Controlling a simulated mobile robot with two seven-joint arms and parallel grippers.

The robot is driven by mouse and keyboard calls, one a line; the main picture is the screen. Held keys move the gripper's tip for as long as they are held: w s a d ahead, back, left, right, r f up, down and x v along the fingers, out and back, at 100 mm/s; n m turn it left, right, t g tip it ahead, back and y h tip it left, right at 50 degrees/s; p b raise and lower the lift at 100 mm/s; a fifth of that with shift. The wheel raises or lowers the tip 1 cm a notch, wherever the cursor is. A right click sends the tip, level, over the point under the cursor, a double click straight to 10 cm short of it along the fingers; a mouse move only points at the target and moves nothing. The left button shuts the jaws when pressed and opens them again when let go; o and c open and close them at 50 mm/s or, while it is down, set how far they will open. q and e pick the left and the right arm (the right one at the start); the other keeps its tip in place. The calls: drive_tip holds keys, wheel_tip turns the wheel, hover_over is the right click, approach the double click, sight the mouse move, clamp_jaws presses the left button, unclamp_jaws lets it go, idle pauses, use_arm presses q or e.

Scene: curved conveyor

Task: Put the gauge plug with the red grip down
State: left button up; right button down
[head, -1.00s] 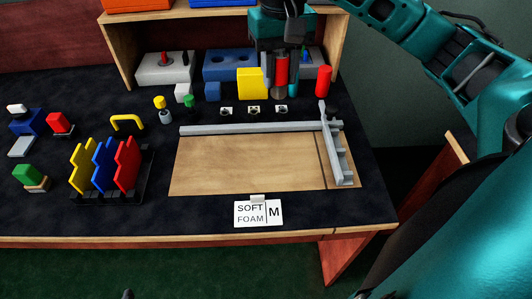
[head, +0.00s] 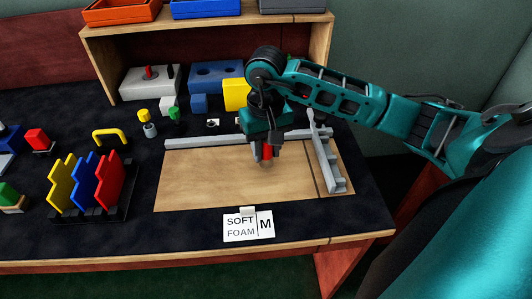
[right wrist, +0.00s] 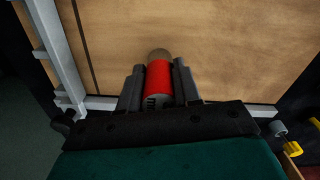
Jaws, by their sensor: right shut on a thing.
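The gauge plug with the red grip (head: 267,152) is between the fingers of my right gripper (head: 265,153), over the wooden board (head: 200,184). In the right wrist view, the fingers of my right gripper (right wrist: 158,88) are closed on both sides of the red grip (right wrist: 158,76). The plug's grey-brown end (right wrist: 160,54) points away from the gripper toward the board. I cannot tell whether that end touches the board. My left gripper is not in view.
A grey rail (head: 205,142) runs along the board's back and a stepped metal bar (head: 326,158) along its right. A "SOFT FOAM M" card (head: 247,226) stands in front. Coloured plates (head: 87,182) stand in a rack at left. The board's left half is clear.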

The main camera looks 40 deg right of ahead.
drive_tip(key=shift+f, duration=0.85)
drive_tip(key=shift+f, duration=0.1)
drive_tip(key=c, duration=1.2)
unclamp_jaws()
drive_tip(key=shift+f+b, duration=0.15)
drive_tip(key=shift+b, duration=0.15)
drive_tip(key=shift+c, duration=0.2)
drive_tip(key=o, duration=0.5)
drive_tip(key=shift+c, duration=0.2)
